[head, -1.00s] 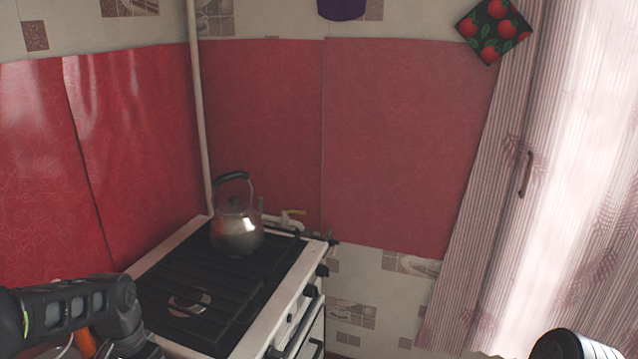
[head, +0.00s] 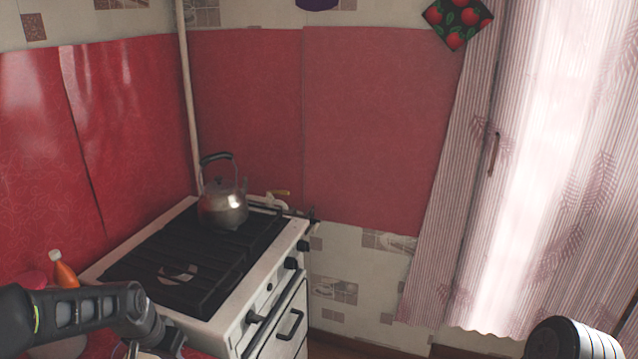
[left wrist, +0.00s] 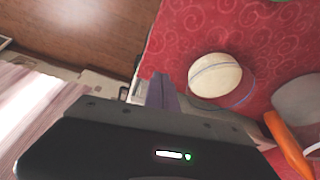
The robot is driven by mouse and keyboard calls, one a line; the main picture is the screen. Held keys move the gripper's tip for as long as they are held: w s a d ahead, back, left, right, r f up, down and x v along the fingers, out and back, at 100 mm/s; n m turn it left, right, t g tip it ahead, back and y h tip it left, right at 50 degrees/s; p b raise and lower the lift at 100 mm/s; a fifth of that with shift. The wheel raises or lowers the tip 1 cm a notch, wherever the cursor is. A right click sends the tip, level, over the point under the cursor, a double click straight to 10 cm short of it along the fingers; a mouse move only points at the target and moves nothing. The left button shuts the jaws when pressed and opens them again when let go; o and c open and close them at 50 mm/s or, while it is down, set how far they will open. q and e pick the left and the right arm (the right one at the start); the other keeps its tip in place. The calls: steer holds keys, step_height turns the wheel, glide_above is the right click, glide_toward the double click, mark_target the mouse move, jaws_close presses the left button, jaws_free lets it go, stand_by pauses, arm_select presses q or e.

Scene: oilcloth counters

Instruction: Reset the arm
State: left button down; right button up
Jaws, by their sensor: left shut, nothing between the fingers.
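My left arm (head: 85,312) comes in at the lower left of the head view, over the red counter. Its gripper is not clearly seen there. In the left wrist view, the fingers of my left gripper (left wrist: 161,92) are together with nothing between them. They are beside a round cream-white object with a blue line (left wrist: 215,76), and I see no clear contact. My right gripper is not in view. A dark and white rounded part at the lower right of the head view looks like part of my right arm.
A white stove (head: 262,300) with a metal kettle (head: 222,206) at its back stands ahead. An orange bottle (head: 64,272) stands on the red counter (left wrist: 185,25), left of the stove. A striped curtain (head: 455,190) hangs at right.

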arm_select(q)
steer(key=s+d+f+n+h, duration=0.1)
steer(key=s+d+f+n, duration=0.15)
steer(key=d+f, duration=0.65)
steer(key=s+d+f+n+h, duration=0.1)
steer(key=s+d+f+h, duration=0.15)
steer(key=d+f, duration=0.55)
steer(key=s+d+f+g, duration=0.1)
steer(key=s+d+f, duration=0.3)
steer(key=s, duration=0.5)
steer(key=s+d+f+g, duration=0.1)
steer(key=s+d+f, duration=0.3)
steer(key=s+d, duration=0.2)
steer(key=s, duration=0.2)
steer(key=shift+s+g, duration=0.35)
steer(key=shift+g, duration=0.05)
steer(key=shift+a+f, duration=0.1)
steer(key=shift+a, duration=0.1)
